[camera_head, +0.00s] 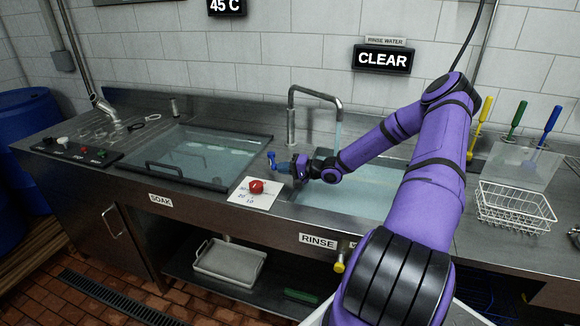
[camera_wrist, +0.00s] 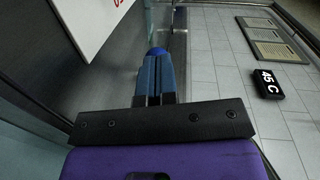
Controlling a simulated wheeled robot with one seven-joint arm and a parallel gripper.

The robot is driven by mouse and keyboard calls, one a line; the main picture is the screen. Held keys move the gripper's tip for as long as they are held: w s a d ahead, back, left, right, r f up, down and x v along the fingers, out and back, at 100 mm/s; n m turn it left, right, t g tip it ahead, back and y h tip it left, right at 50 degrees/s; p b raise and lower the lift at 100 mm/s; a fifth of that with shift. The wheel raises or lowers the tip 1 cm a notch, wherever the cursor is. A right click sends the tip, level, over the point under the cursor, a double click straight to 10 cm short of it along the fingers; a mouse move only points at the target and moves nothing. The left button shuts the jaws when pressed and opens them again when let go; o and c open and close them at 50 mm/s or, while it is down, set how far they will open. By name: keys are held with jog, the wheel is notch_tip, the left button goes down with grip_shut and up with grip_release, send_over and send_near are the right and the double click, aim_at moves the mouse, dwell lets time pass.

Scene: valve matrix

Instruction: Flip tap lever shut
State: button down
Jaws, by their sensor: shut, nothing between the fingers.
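The steel gooseneck tap (camera_head: 291,112) stands behind the rinse basin, and a pale stream of water (camera_head: 338,136) falls from its spout. A small blue lever (camera_head: 271,156) stands upright near the basin's left edge; its lower part is partly hidden by my gripper. My gripper (camera_head: 285,168) is shut and empty, its blue fingertips pointing left at the lever, very near or touching it. In the wrist view my closed fingers (camera_wrist: 154,75) end at a rounded blue knob (camera_wrist: 157,52), which looks like the lever's; I cannot tell if they touch.
The soak basin (camera_head: 200,158) with a glass lid lies to the left. A white card with a red knob (camera_head: 256,187) lies on the counter in front. A wire basket (camera_head: 515,207) and upright brushes (camera_head: 549,125) stand at the right. A yellow-ended pipe (camera_head: 339,266) hangs below the counter.

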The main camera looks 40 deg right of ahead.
jog(key=shift+w+a, duration=0.3)
jog(key=shift+a, duration=0.4)
jog(key=shift+w+a, duration=0.3)
jog(key=shift+a, duration=0.35)
